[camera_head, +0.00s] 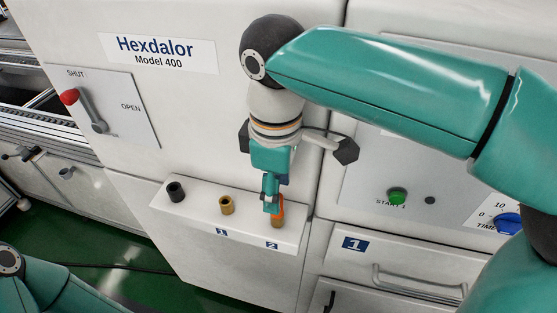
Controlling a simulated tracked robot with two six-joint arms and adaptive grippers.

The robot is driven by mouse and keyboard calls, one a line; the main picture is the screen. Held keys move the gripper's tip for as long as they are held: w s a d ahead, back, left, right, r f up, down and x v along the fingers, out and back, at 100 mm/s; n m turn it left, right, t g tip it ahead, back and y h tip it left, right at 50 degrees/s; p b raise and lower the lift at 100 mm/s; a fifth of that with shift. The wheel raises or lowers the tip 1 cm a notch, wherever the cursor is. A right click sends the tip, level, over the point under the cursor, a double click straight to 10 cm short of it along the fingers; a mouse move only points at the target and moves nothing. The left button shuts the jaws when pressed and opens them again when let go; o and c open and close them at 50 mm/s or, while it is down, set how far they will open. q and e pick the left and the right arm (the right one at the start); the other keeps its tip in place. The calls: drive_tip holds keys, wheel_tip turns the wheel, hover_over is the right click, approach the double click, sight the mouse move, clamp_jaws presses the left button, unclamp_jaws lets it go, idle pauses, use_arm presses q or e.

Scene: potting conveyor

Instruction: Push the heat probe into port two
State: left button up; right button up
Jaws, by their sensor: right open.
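A white ledge (190,222) juts from the machine front. It carries a brass port (227,205) above label 1 and a second brass port, port two (277,222), above label 2. An orange piece, seemingly the heat probe (280,206), stands at port two, its lower end at the brass collar. I cannot tell how deep it sits. My right gripper (271,196) points down at port two, open, right beside the orange piece, and partly covers it. My left gripper is out of view; only part of that arm shows at the lower left.
A black round socket (175,191) stands at the ledge's left end. A red-knobbed lever (84,108) is on the SHUT/OPEN plate. At the right are a green START button (397,196), a blue timer knob (508,223) and a drawer handle (420,282). A dark cable (110,267) lies on the green floor.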

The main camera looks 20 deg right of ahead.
wheel_tip(320, 180, up, 11)
idle(0.5)
drive_tip(key=shift+s, duration=0.15)
